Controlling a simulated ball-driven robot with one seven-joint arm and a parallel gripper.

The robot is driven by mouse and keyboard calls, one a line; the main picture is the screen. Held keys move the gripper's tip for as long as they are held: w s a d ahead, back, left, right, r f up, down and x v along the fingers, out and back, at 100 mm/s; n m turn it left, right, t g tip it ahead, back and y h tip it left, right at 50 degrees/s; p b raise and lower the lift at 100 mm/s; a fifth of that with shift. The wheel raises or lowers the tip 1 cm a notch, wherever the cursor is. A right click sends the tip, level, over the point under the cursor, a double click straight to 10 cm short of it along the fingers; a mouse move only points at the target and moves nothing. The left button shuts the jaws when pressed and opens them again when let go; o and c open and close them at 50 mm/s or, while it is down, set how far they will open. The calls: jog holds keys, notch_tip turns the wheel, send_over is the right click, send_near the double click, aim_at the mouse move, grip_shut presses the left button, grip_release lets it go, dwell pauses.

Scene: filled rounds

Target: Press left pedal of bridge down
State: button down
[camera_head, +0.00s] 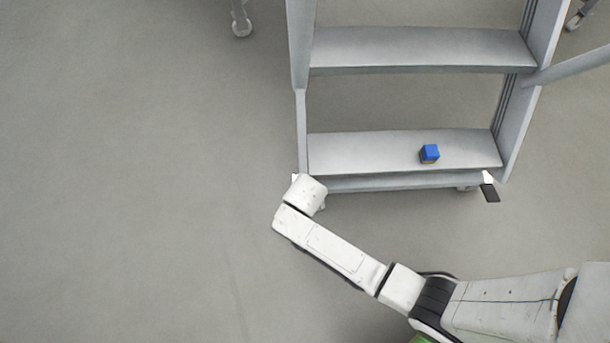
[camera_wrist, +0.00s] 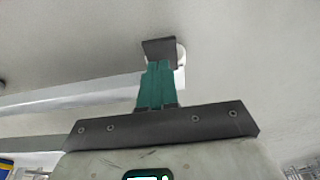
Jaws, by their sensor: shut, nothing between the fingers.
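The bridge is a grey metal step structure (camera_head: 370,150) with two treads showing in the head view. Its right pedal (camera_head: 489,192), a dark plate, shows at the lower right corner. The left pedal is hidden in the head view behind the end of my arm at the lower left corner. In the wrist view a dark pedal plate (camera_wrist: 158,46) with a white part behind it lies right at the tips of my gripper (camera_wrist: 160,66). The green fingers are shut together and empty. They overlap the plate's lower edge; I cannot tell whether they touch it.
A caster wheel (camera_head: 242,27) stands at the top left and another (camera_head: 573,22) at the top right. The grey floor to the left is clear.

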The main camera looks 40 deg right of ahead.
jog(key=shift+w+d+f+b, duration=0.15)
jog(key=shift+f+b, duration=0.25)
jog(key=shift+f, duration=0.55)
jog(key=shift+w+d+f+b, duration=0.15)
jog(key=shift+f+b, duration=0.25)
jog(key=shift+f, duration=0.5)
jog(key=shift+s+a+f, duration=0.2)
jog(key=shift+a+f, duration=0.05)
jog(key=shift+f, duration=0.1)
jog(key=shift+s+a+f+p, duration=0.1)
jog(key=shift+s+f+p, duration=0.05)
jog(key=shift+f+p, duration=0.2)
jog(key=shift+s+a+f+t+h+b, duration=0.15)
jog(key=shift+f+t+b, duration=0.1)
jog(key=shift+f, duration=0.3)
jog(key=shift+s+a+f+t+h+b, duration=0.1)
jog(key=shift+s+f+t+h+b, duration=0.15)
jog(key=shift+f, duration=0.3)
jog(key=shift+s+a+f+t+h+b, duration=0.1)
jog(key=shift+f+t+b, duration=0.15)
jog(key=shift+f, duration=0.3)
